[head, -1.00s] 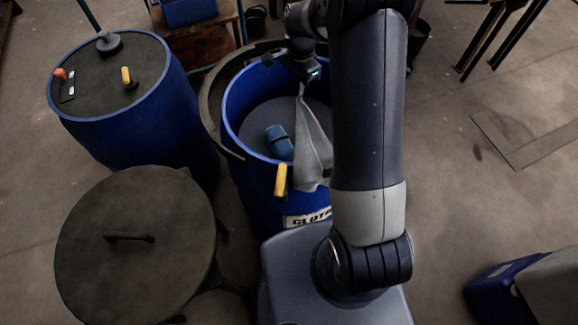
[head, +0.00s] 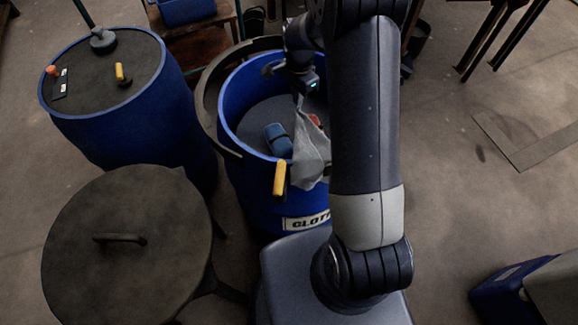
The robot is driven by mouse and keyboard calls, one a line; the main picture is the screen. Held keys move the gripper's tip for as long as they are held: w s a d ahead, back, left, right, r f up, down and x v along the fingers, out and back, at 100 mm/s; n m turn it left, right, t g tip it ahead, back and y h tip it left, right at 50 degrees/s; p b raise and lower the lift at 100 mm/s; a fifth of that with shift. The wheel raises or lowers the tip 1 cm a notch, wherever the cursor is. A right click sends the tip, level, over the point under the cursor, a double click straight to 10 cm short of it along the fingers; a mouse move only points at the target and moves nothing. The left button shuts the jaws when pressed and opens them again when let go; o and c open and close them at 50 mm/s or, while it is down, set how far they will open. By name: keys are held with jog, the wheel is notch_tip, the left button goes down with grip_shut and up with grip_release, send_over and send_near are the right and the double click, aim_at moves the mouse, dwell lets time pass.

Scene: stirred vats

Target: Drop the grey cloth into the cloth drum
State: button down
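The grey cloth (head: 309,152) hangs from my gripper (head: 299,92) in the head view. Its upper end is bunched at the fingers, and its lower part hangs at the near right rim of the cloth drum. The cloth drum (head: 232,91) is an open blue drum with a partly hidden label on its front. Inside it lie a blue rolled cloth (head: 278,140) and something red (head: 316,121), partly covered by the grey cloth. My gripper is over the drum's opening; its fingertips are small and dark. My arm hides the drum's right side.
A yellow-handled thing (head: 280,178) sits on the drum's near rim. A closed blue drum (head: 118,118) with small tools on top stands at left. A round dark lid (head: 126,238) with a handle lies in front of it. A blue container (head: 505,292) is at lower right.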

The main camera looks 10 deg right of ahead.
jog(key=shift+c, duration=1.4)
grip_release()
notch_tip(320, 180, up, 6)
jog(key=p, duration=0.3)
jog(key=shift+f+p, duration=0.25)
jog(key=shift+p, duration=0.1)
notch_tip(320, 180, up, 11)
jog(key=shift+b, duration=0.4)
jog(key=shift+f, duration=0.15)
notch_tip(320, 180, down, 16)
jog(key=b, duration=0.2)
jog(key=shift+r, duration=0.2)
